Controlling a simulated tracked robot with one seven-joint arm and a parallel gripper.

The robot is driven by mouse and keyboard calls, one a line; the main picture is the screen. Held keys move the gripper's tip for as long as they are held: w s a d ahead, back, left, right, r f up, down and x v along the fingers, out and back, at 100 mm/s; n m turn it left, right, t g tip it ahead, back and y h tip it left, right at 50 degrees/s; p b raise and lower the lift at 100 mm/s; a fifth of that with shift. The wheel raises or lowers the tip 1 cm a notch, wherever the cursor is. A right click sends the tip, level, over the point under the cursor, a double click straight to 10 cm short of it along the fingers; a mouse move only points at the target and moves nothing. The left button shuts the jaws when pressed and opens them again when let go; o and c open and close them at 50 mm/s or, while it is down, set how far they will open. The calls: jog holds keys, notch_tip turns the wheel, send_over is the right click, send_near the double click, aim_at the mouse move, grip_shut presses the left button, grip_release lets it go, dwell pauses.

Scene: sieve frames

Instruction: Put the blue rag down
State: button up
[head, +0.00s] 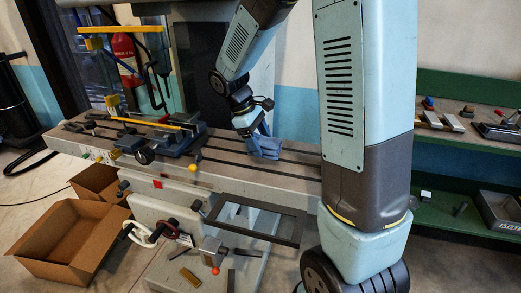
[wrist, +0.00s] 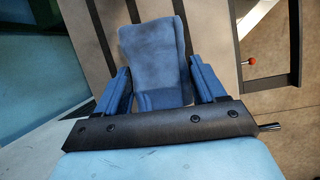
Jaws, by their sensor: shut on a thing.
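The blue rag (head: 265,148) is at the slotted machine table's surface, right of the table's middle in the head view. In the wrist view the rag (wrist: 153,52) is a folded blue cloth lying between the two blue fingers and reaching out past them. My gripper (head: 258,133) is shut on the rag and comes down from above; it also shows in the wrist view (wrist: 163,84). The slotted table (head: 303,163) lies under it. I cannot tell whether the rag's lower edge touches the table.
A blue vise (head: 175,140) and yellow-handled tools stand on the table's left part. An empty dark frame (head: 262,217) juts out below the table's front. Cardboard boxes (head: 62,235) are on the floor at left. A green shelf (head: 470,170) is at right. Bare table lies beside the rag.

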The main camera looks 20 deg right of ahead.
jog(key=f, duration=0.3)
jog(key=shift+w+d+f, duration=0.15)
jog(key=shift+w+f, duration=0.15)
jog(key=shift+w, duration=0.1)
jog(key=o, duration=1.2)
jog(key=shift+f, duration=0.1)
jog(key=v, duration=1.3)
jog(key=shift+s+d+r+m+t+y, duration=0.9)
jog(key=shift+s+r+m+t, duration=0.5)
jog(key=shift+s, duration=2.4)
jog(key=shift+s+d+r+m+t+y, duration=0.55)
jog(key=shift+s+d+r+m+t, duration=1)
jog(key=shift+s, duration=2.3)
jog(key=shift+s+d+r+m+t+y, duration=0.65)
jog(key=shift+s+r+m, duration=0.85)
jog(key=shift+s, duration=2.3)
jog(key=shift+a+f+m, duration=0.15)
jog(key=shift+f+m, duration=0.1)
jog(key=shift+f, duration=0.05)
